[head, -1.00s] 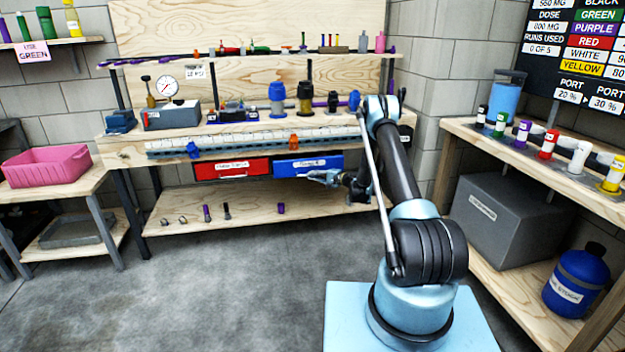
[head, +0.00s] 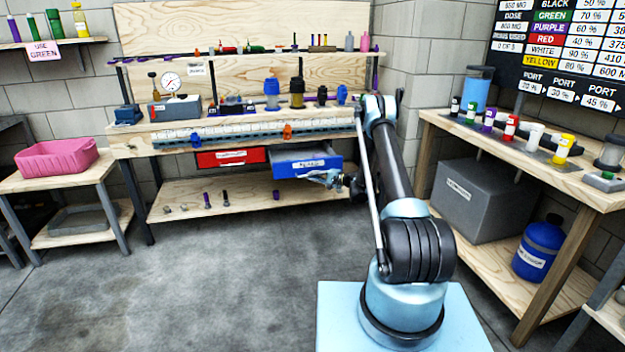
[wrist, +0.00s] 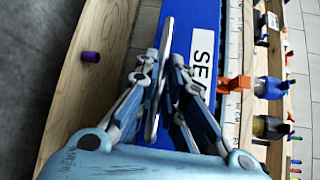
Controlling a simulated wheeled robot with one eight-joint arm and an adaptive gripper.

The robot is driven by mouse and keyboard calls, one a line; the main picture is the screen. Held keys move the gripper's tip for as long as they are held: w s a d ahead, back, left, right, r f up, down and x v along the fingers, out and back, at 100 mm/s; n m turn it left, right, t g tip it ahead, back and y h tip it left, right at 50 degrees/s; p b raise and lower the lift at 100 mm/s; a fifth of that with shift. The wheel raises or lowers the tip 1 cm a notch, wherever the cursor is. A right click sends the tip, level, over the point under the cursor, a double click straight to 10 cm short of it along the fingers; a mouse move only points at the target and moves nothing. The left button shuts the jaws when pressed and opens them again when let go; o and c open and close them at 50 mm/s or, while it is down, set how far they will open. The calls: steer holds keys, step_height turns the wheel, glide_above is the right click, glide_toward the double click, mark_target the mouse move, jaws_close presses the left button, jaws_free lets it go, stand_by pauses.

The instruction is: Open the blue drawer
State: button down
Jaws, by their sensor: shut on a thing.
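The blue drawer (head: 302,164) is under the bench top, right of the red drawer. It stands pulled out, with its open top and grey inside showing in the head view. Its blue front with a white label also shows in the wrist view (wrist: 199,14). My gripper (head: 330,178) is at the drawer's front. In the wrist view my gripper (wrist: 168,75) is shut on the long metal drawer handle (wrist: 160,70), which runs between the fingers. The exact finger contact is partly hidden by the finger links.
The red drawer (head: 231,158) beside it is shut. Bottles and a gauge (head: 170,82) stand on the bench above. The lower shelf (head: 240,200) holds a few small parts, including a purple one (wrist: 91,57). The floor in front is clear.

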steer(key=shift+d+f, duration=0.1)
steer(key=c, duration=1.7)
jaws_free()
steer(key=v, duration=1.1)
steer(key=shift+s+d, duration=0.3)
